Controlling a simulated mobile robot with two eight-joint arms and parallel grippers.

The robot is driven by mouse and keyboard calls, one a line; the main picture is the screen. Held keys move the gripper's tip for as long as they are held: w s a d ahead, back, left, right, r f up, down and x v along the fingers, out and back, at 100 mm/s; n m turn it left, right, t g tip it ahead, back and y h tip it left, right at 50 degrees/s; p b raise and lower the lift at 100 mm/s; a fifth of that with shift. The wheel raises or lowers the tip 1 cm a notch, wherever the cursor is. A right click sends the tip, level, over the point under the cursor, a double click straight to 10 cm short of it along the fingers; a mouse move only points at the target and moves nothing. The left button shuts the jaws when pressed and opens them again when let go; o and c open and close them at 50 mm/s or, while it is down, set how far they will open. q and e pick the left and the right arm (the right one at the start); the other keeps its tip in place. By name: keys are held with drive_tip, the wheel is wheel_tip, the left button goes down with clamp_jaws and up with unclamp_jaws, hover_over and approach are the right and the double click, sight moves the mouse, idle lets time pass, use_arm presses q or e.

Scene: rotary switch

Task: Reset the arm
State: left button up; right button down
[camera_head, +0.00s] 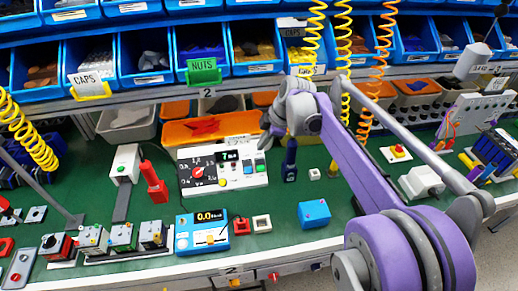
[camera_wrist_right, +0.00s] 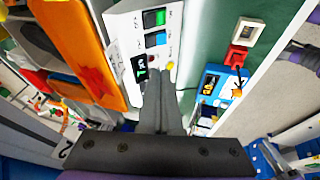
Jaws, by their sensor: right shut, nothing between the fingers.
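My right arm (camera_head: 375,165) is purple and grey and comes in from the lower right. My right gripper (camera_head: 268,128) is above the back right part of a white switch box. In the right wrist view its two fingers (camera_wrist_right: 160,82) are together, with nothing between them. The white switch box (camera_head: 243,177) has a rotary dial with a red knob (camera_head: 198,172), a small lit display and coloured buttons. The box also shows in the right wrist view (camera_wrist_right: 125,20), beyond the fingertips. My left gripper is not in view.
An orange tray (camera_head: 215,126) lies behind the box. A blue meter (camera_head: 202,232), a red-topped button and a blue box (camera_head: 314,213) stand in front on the green bench (camera_head: 275,205). Blue bins (camera_head: 145,55) line the shelf above. Yellow coiled cables (camera_head: 343,40) hang near my arm.

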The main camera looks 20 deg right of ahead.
idle(0.5)
drive_tip(key=s+a+f+m+h, duration=0.1)
drive_tip(key=s+a+f+m, duration=0.2)
drive_tip(key=s, duration=0.5)
drive_tip(key=s+a+f+m+t+h, duration=0.1)
drive_tip(key=s+a+f+m, duration=0.2)
drive_tip(key=s+m, duration=0.3)
drive_tip(key=s+a+f+m, duration=0.3)
drive_tip(key=s+m, duration=0.2)
drive_tip(key=s, duration=0.7)
drive_tip(key=shift+f+t+h+p, duration=0.15)
drive_tip(key=shift+t+h+p, duration=0.2)
drive_tip(key=shift+t+h, duration=0.05)
